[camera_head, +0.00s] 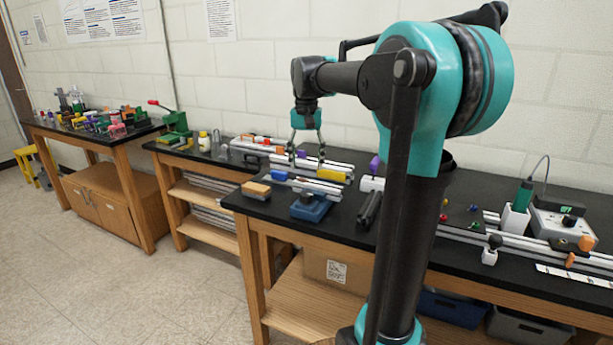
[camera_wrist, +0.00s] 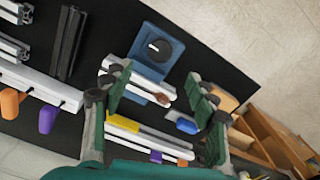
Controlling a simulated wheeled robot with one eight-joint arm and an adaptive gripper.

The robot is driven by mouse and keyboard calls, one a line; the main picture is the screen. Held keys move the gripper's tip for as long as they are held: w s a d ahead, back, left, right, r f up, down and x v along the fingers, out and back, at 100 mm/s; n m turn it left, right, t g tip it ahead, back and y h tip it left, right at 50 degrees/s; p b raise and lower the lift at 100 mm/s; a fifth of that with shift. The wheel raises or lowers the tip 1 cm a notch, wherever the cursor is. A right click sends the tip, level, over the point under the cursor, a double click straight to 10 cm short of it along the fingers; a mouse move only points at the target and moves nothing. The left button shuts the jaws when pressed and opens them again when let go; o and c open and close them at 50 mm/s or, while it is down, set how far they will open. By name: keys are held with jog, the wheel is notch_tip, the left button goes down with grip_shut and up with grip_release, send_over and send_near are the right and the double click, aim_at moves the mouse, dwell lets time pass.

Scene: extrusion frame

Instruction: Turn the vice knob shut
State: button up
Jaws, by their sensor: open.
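A blue block-like base (camera_head: 311,211) sits on the black bench near its front edge. In the wrist view the same base (camera_wrist: 173,68) shows a round black knob (camera_wrist: 158,48) with a white mark on its face. I take this to be the vice knob, though no vice jaws can be made out. My gripper (camera_head: 307,162) is open and points down over the bench, above and behind the blue base. In the wrist view my fingers (camera_wrist: 160,85) are spread wide with nothing held. The knob lies beyond the fingertips, apart from them.
Silver rails with a yellow block (camera_head: 331,175) and a blue block (camera_head: 278,176) lie under my gripper. An orange-topped block (camera_head: 256,190) is left of the base; dark bars (camera_head: 369,208) are right of it. The bench's front edge is close to the base.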

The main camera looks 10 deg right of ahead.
jog(key=shift+r, duration=0.9)
notch_tip(320, 180, up, 5)
jog(key=n, duration=0.3)
send_over(307, 193)
notch_tip(307, 193, down, 17)
jog(key=shift+w+f, duration=0.1)
jog(key=shift+f, duration=0.05)
jog(key=shift+c, duration=0.6)
jog(key=c, duration=1)
jog(key=shift+m, duration=1.5)
jog(key=shift+c, duration=0.2)
